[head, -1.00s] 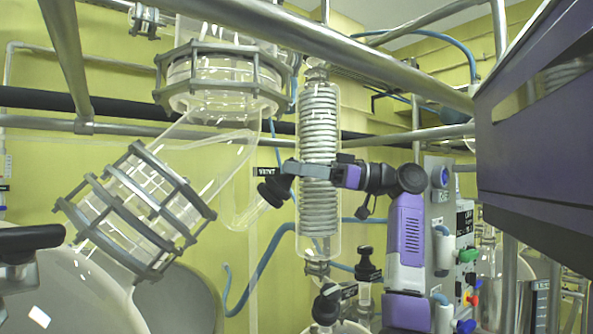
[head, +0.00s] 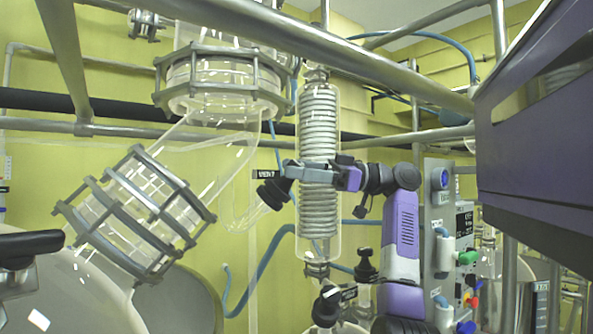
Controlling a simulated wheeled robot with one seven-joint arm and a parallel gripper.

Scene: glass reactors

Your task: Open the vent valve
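The vent valve's black knob (head: 271,194) is left of the coiled glass column, at the upper end of a slanted clear glass tube. A black label reading VENT (head: 265,174) is just above it. My gripper (head: 288,176) reaches in from the right, across the front of the column. Its grey fingers end at the knob's upper right side and overlap it in the picture. The fingers are seen side-on, so I cannot tell whether they grip the knob or only lie against it.
The coiled glass column (head: 319,225) stands right behind my gripper. A flanged glass joint (head: 135,214) is at the left. A control panel (head: 440,265) with coloured knobs stands right of my arm. A metal rail (head: 330,48) crosses above.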

